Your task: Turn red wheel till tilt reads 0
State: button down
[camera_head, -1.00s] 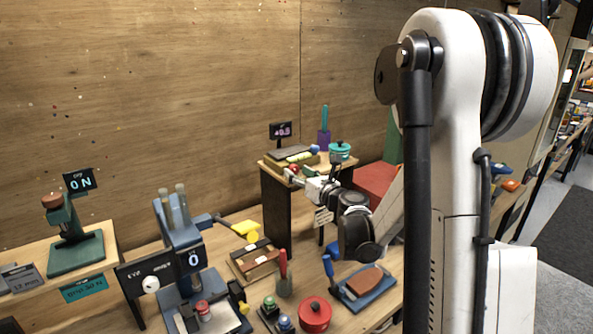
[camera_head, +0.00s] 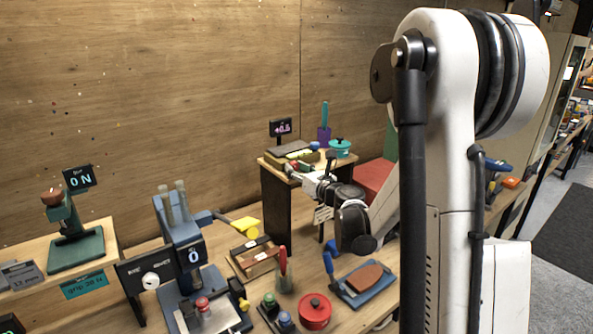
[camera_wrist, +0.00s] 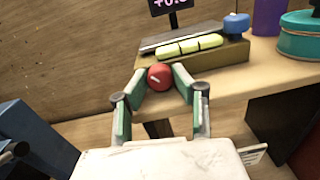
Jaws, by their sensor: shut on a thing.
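The red wheel (camera_wrist: 160,77) is a round knob with a pale mark, at the near left end of a brown-gold block (camera_wrist: 222,56). My gripper (camera_wrist: 160,82) is shut on the wheel, one green-padded finger on each side. A yellow-green vial (camera_wrist: 190,45) lies along the block, with a blue knob (camera_wrist: 236,22) at its right end. The small dark tilt display (camera_head: 280,128) stands behind the block and seems to read about +0.6. Its top is cut off in the wrist view (camera_wrist: 172,5). In the head view, my gripper (camera_head: 292,172) largely hides the wheel.
The block sits on a raised wooden stand (camera_head: 291,205). A teal pot (camera_wrist: 306,36) and a purple holder (camera_wrist: 268,16) stand to its right. Below are a red pot (camera_head: 315,310), a blue tray (camera_head: 367,290) and a blue press (camera_head: 180,235).

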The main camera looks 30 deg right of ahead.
jog(key=shift+n+b, duration=0.3)
jog(key=shift+n, duration=0.2)
jog(key=c, duration=1.4)
grip_release()
jog(key=shift+s, duration=0.1)
jog(key=s, duration=0.8)
jog(key=s+d, duration=0.1)
jog(key=s, duration=0.2)
jog(key=shift+s, duration=0.4)
